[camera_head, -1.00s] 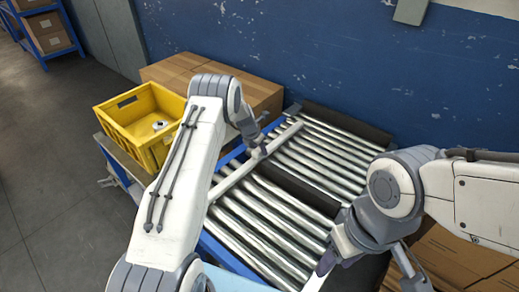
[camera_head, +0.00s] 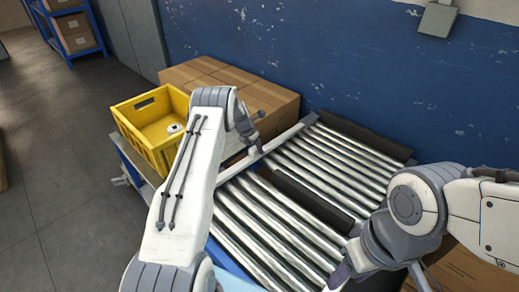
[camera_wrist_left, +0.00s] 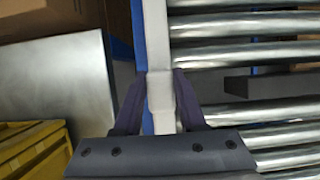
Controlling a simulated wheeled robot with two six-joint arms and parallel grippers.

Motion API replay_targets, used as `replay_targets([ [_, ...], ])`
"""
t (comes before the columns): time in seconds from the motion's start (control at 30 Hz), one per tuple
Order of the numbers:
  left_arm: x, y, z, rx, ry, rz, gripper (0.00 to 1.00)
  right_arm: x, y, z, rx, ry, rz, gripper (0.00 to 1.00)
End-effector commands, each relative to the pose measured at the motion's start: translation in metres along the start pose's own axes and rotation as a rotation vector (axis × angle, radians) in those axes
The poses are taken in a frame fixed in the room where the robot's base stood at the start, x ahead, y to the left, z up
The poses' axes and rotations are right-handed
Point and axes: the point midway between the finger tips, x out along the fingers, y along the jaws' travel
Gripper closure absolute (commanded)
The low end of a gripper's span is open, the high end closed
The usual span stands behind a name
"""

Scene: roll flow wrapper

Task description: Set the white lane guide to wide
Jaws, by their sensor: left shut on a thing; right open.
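The white lane guide (camera_head: 282,138) is a long, straight bar along the left side of the roller conveyor (camera_head: 310,165), close to its blue side rail. In the left wrist view the guide (camera_wrist_left: 157,40) runs up between the fingers, with the blue rail just left of it and rollers to its right. My left gripper (camera_head: 254,150) is shut on the guide; its two dark fingers flank a thicker block on the bar in the left wrist view (camera_wrist_left: 160,105). My left arm hides the guide's near part. My right gripper (camera_head: 380,279) is open over the conveyor's near right side, partly cut off.
A yellow crate (camera_head: 150,128) with a white roll inside stands left of the conveyor. Cardboard boxes (camera_head: 235,85) sit behind it, against the blue wall. A dark strip (camera_head: 310,198) lies across the rollers. More cardboard (camera_head: 465,278) is at the lower right.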

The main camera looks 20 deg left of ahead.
Motion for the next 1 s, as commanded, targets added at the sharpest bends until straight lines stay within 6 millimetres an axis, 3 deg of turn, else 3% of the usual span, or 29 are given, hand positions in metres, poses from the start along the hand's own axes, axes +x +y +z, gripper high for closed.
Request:
replay_targets([
  [0.03, -0.003, 0.009, -0.002, -0.001, -0.004, 0.018, 1.0, 0.0, 0.0, 0.0, 0.0, 0.0, 0.0, 0.5],
  [0.1, -0.003, 0.009, -0.001, 0.0, -0.004, 0.019, 1.0, 0.0, 0.0, 0.0, 0.0, 0.0, 0.0, 0.5],
  [0.13, -0.003, 0.009, -0.001, 0.001, -0.004, 0.019, 0.49, 0.0, 0.0, 0.0, 0.0, 0.0, 0.0, 0.5],
  [0.2, -0.002, 0.008, 0.0, 0.002, -0.004, 0.018, 0.3, 0.0, 0.0, 0.0, 0.0, 0.0, 0.0, 0.5],
  [0.57, -0.005, 0.003, 0.002, 0.004, -0.004, 0.011, 0.3, 0.0, 0.0, 0.0, 0.0, 0.0, 0.0, 0.5],
  [1.0, -0.083, 0.004, 0.001, 0.001, -0.004, 0.014, 0.3, -0.003, 0.0, 0.0, 0.0, 0.0, 0.0, 0.5],
])
